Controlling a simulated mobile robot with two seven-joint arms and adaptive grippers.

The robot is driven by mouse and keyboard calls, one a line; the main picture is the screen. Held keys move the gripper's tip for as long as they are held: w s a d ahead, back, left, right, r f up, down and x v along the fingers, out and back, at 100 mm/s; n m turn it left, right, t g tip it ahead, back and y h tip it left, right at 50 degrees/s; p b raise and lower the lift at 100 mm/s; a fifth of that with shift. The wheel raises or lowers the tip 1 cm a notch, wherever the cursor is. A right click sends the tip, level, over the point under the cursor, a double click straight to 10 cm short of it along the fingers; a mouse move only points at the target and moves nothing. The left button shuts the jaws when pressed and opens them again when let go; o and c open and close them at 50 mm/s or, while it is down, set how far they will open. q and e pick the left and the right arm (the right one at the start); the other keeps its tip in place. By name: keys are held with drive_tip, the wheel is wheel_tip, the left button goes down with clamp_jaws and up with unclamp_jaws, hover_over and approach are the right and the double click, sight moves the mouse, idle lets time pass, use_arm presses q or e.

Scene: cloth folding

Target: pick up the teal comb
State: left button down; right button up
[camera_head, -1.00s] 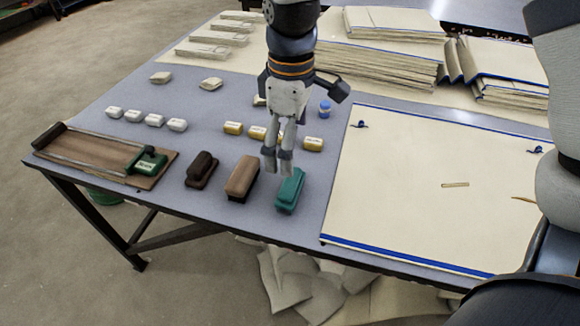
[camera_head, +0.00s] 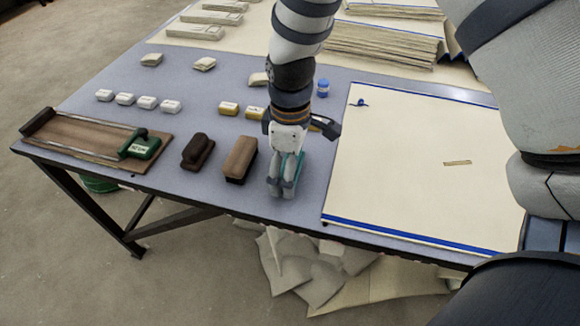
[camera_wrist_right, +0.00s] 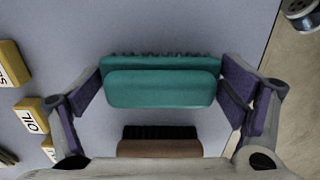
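The teal comb (camera_head: 298,170) lies on the blue-grey table near its front edge, left of the cream board. In the head view my right gripper (camera_head: 281,189) is down over it and hides most of it. In the right wrist view the teal comb (camera_wrist_right: 160,89) lies crosswise between the spread fingers of my right gripper (camera_wrist_right: 163,92), one purple pad by each end. The pads look very close to its ends; I cannot tell whether they touch. My left gripper is not in view.
A brown brush (camera_head: 241,160) and a dark brush (camera_head: 197,151) stand left of the comb. Yellow blocks (camera_head: 229,109) sit behind. The cream board (camera_head: 420,170) lies to the right. A wooden tray (camera_head: 75,144) with a green-handled tool (camera_head: 140,147) is at far left.

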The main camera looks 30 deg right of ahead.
drive_tip(key=c, duration=0.5)
drive_tip(key=shift+r, duration=0.1)
drive_tip(key=r, duration=0.3)
drive_tip(key=r+p, duration=0.1)
drive_tip(key=shift+s+a+r, duration=0.15)
drive_tip(key=shift+s+r, duration=0.1)
drive_tip(key=s+a+r+p, duration=0.2)
drive_tip(key=s+a+r, duration=0.2)
drive_tip(key=s+r, duration=0.4)
drive_tip(key=s, duration=0.4)
drive_tip(key=shift+s+a+r, duration=0.2)
drive_tip(key=shift+s+r, duration=0.05)
drive_tip(key=shift+s, duration=0.05)
drive_tip(key=o, duration=0.5)
drive_tip(key=shift+c, duration=0.2)
drive_tip(key=c, duration=0.3)
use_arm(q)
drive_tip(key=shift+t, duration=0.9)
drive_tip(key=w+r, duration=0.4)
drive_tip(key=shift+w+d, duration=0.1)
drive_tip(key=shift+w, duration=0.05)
use_arm(e)
drive_tip(key=shift+d, duration=0.15)
